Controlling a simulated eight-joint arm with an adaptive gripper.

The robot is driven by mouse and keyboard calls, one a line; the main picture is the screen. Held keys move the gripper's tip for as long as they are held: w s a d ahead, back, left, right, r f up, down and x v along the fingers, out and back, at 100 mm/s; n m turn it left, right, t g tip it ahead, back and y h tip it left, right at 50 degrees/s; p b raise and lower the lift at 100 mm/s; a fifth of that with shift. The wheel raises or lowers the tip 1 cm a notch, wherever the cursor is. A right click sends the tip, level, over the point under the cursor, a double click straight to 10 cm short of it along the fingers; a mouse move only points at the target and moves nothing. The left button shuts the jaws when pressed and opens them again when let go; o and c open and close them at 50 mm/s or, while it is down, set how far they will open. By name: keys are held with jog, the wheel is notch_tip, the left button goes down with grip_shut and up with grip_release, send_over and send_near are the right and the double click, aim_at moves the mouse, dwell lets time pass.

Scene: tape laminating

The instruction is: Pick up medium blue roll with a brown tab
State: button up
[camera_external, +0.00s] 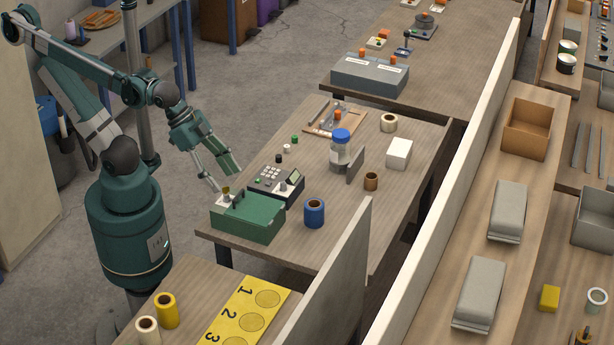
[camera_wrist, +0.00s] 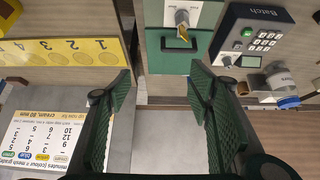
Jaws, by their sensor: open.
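A blue roll (camera_external: 314,213) with a brown core stands upright on the middle table, to the right of a green box (camera_external: 248,217). I cannot make out a separate tab on it. My gripper (camera_external: 226,178) is open and empty, above and just behind the green box, left of the blue roll and apart from it. In the wrist view my gripper (camera_wrist: 161,84) shows its two fingers wide apart with nothing between them. The green box (camera_wrist: 182,50), with a metal fitting and a brownish piece on top, lies ahead of them. I cannot make out the blue roll there.
A keypad device (camera_external: 275,183) stands behind the green box. A blue-lidded jar (camera_external: 340,150), a grey upright plate (camera_external: 355,165), a small brown roll (camera_external: 371,181) and a white box (camera_external: 399,153) stand farther right. A yellow numbered strip (camera_external: 248,310) lies on the front table.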

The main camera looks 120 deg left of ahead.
jog(key=shift+o, duration=0.5)
jog(key=shift+w+r, duration=0.15)
jog(key=n+g+p, duration=0.7)
jog(key=n+p, duration=0.2)
jog(key=p, duration=0.5)
send_over(314, 202)
jog(key=d, duration=0.3)
notch_tip(314, 202, down, 7)
jog(key=shift+w+a+f+n, duration=0.15)
jog(key=shift+w+a+f, duration=0.15)
jog(key=shift+f, duration=0.25)
jog(key=shift+w+a+f+n, duration=0.15)
jog(key=shift+a+f, duration=0.15)
jog(key=shift+f, duration=0.2)
jog(key=shift+f, duration=1.3)
jog(key=shift+a+f, duration=0.1)
jog(key=shift+f, duration=2.5)
